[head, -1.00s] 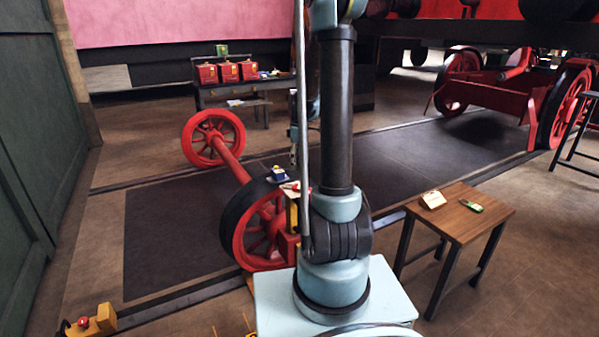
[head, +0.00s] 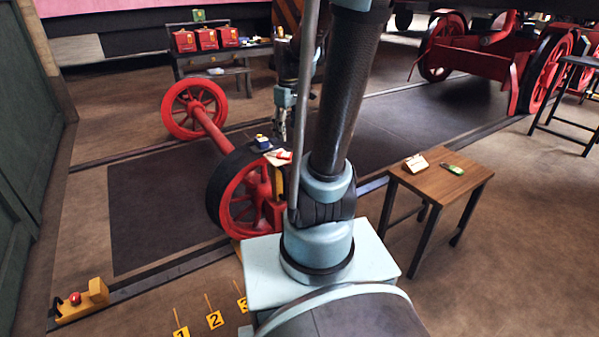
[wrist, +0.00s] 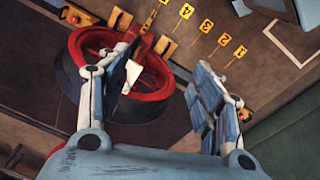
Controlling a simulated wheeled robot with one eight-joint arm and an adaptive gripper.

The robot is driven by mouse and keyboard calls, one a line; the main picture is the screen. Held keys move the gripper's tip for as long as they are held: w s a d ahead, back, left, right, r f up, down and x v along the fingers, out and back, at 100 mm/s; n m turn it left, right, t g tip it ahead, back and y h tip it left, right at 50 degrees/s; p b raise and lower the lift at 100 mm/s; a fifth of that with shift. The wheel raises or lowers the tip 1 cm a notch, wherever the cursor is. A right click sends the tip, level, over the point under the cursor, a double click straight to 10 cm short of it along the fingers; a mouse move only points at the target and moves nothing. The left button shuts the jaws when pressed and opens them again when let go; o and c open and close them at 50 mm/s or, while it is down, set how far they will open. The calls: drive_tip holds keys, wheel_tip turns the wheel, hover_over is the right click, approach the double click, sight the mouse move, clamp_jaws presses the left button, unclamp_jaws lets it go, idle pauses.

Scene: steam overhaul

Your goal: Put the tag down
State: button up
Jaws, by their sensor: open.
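A small red-and-white piece (head: 279,156), which may be the tag, lies on a pale surface beside the near red wheel (head: 240,199) in the head view. It is too small to identify for sure. A white piece (wrist: 133,74) shows over the red wheel in the wrist view, close to my left finger. My gripper (wrist: 158,62) is open, with its fingers wide apart and nothing between them. In the head view my gripper (head: 282,136) hangs just above the small pieces, partly behind my arm.
A blue-and-yellow item (head: 262,142) sits beside the piece. A wooden table (head: 437,184) at right holds a cream card (head: 415,163) and a green device (head: 453,169). Red boxes (head: 206,38) stand on a back bench. Numbered yellow markers (head: 214,319) are on the floor.

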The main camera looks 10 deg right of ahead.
drive_tip(key=s+f+m, duration=0.3)
drive_tip(key=s, duration=0.6)
drive_tip(key=s+f+m+t, duration=0.1)
drive_tip(key=s+f+m, duration=0.2)
drive_tip(key=s, duration=0.6)
drive_tip(key=shift+a+m, duration=0.3)
drive_tip(key=shift+m, duration=0.2)
